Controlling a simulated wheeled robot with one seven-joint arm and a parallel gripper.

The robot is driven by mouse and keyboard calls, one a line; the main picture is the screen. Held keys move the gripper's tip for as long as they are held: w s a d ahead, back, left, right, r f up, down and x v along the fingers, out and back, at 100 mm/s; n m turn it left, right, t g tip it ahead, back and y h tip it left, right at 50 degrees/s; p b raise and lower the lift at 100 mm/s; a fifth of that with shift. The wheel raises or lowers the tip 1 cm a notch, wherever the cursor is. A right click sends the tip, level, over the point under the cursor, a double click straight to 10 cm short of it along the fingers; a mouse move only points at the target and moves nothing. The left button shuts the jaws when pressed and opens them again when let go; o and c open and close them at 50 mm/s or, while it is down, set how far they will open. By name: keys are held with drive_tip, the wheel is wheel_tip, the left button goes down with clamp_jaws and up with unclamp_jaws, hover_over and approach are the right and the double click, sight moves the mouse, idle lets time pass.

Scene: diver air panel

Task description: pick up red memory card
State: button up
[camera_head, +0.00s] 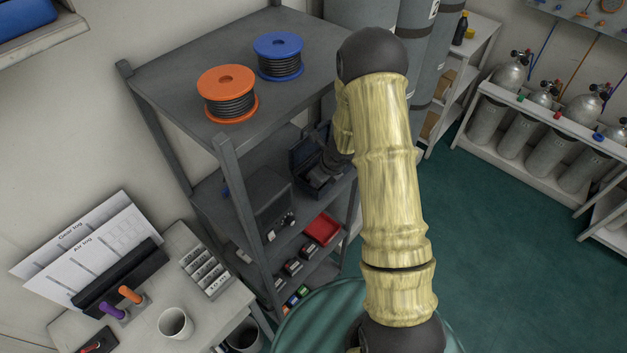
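I cannot make out the red memory card for certain. My arm rises in front of the rack and bends down behind itself toward the middle shelf. My gripper (322,172) seems to be the dark shape at an open dark case (303,151); its fingers are too dark and small to read.
The rack's top (180,70) bears an orange spool (228,94) and a blue spool (279,56). A red tray (322,229) and small dark boxes are lower down. A desk with a white cup (174,324) stands left. Green floor (500,250) is clear at right.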

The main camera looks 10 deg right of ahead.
drive_tip(key=shift+c, duration=0.4)
clamp_jaws()
drive_tip(key=shift+r, duration=0.2)
drive_tip(key=shift+s+d+r+b, duration=0.15)
drive_tip(key=shift+r+b, duration=0.1)
drive_tip(key=shift+b, duration=0.05)
wheel_tip(320, 180, up, 7)
drive_tip(key=p, duration=0.3)
drive_tip(key=s+d+b, duration=0.9)
drive_tip(key=s+d, duration=0.2)
drive_tip(key=s, duration=0.5)
drive_tip(key=shift+d+f, duration=0.2)
drive_tip(key=shift+f, duration=0.2)
